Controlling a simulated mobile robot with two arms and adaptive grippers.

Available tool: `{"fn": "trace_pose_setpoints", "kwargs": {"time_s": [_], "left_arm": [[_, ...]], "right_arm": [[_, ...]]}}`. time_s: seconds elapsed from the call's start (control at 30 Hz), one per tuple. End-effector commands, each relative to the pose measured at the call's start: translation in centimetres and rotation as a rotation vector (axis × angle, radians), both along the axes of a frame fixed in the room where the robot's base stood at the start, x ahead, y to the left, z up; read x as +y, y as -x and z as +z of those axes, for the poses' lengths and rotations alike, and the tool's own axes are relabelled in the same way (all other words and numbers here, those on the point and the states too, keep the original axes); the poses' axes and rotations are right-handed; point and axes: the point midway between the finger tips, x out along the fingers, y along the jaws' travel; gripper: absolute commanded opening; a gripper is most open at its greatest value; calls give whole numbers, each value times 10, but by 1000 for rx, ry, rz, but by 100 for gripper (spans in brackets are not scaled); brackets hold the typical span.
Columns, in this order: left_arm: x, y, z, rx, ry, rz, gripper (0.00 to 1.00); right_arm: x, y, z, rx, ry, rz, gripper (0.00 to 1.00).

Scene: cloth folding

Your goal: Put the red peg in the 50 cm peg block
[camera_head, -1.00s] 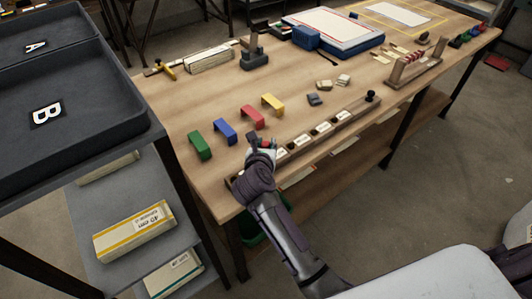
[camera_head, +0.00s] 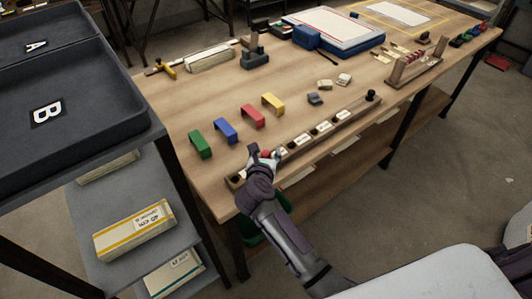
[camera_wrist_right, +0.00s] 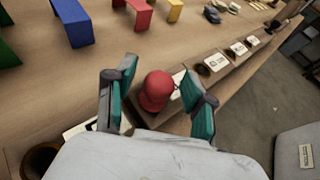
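The red peg (camera_head: 267,154) shows at my right gripper (camera_head: 265,152) in the head view, over the near-left part of the long wooden peg block (camera_head: 352,112). In the right wrist view the red peg (camera_wrist_right: 155,91) is between the two fingers of my right gripper (camera_wrist_right: 158,80), with a visible gap at the fingers, so they look open around it. The peg's rounded top points up; its lower end is hidden, so how deep it sits in the block cannot be told. The block has several dark holes and white labels, too small to read. My left gripper is out of view.
Green (camera_head: 200,145), blue (camera_head: 225,131), red (camera_head: 252,116) and yellow (camera_head: 272,104) bracket-shaped blocks stand behind the peg block. A dark tray marked B (camera_head: 108,135) is at the left. The table's front edge runs close along the peg block.

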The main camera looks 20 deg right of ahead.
Motion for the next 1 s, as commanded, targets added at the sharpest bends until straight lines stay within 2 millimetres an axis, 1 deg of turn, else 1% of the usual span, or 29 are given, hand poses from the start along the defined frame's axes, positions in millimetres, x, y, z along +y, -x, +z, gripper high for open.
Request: {"fn": "trace_pose_setpoints", "kwargs": {"time_s": [0.17,0.23,0.5,0.63,0.8,1.0], "left_arm": [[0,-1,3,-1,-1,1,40],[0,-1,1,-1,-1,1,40],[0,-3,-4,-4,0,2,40],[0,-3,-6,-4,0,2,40],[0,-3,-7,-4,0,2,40],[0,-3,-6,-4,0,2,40]], "right_arm": [[0,0,4,-1,0,0,53],[2,4,4,0,-2,1,53],[20,43,21,0,-6,0,53],[27,56,27,0,-3,0,53],[29,63,32,0,0,-1,53],[29,63,32,-1,0,0,53]]}}
